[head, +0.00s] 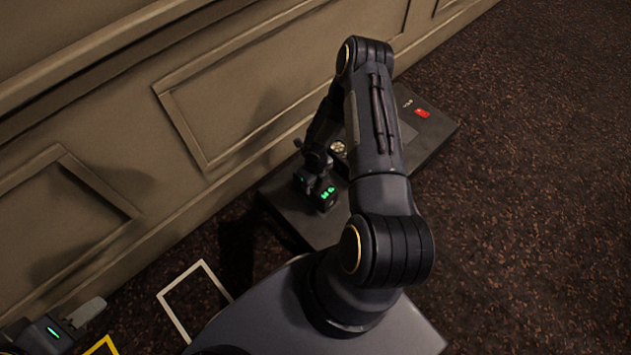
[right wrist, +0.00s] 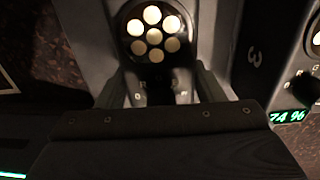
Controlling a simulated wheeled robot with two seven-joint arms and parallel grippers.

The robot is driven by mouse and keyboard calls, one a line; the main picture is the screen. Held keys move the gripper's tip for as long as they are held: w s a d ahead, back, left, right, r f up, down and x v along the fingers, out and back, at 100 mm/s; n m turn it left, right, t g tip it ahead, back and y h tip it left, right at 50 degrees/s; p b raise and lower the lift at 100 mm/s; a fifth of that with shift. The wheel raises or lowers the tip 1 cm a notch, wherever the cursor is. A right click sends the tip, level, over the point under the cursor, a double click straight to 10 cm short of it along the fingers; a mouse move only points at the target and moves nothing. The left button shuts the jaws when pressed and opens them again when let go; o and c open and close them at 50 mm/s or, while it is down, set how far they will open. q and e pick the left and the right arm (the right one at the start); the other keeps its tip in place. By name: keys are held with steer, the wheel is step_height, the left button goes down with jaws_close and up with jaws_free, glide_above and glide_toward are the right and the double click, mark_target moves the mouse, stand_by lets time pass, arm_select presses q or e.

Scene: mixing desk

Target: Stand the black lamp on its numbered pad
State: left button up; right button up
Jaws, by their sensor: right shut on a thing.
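My right gripper (right wrist: 155,95) is shut on a dark body that I take to be the black lamp (right wrist: 150,28); its round face with several pale lights shows just beyond the fingers in the right wrist view. In the head view this gripper is low over the dark desk panel, by the wall, and partly hidden by my arm. A pale-dotted round face (head: 338,147) shows beside it. A white number 3 (right wrist: 253,58) is marked on a dark surface to the right. I cannot tell whether the lamp touches a pad. My left gripper (head: 88,312) is at the lower left, its fingertips unclear.
The dark desk panel (head: 437,128) bears a red patch (head: 422,113). A green display reading 74 % (right wrist: 288,116) is close at the right. A panelled wall (head: 230,70) stands behind. A white frame (head: 181,318) and a yellow frame (head: 103,346) lie at the lower left.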

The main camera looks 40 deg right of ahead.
steer(key=o, duration=1.7)
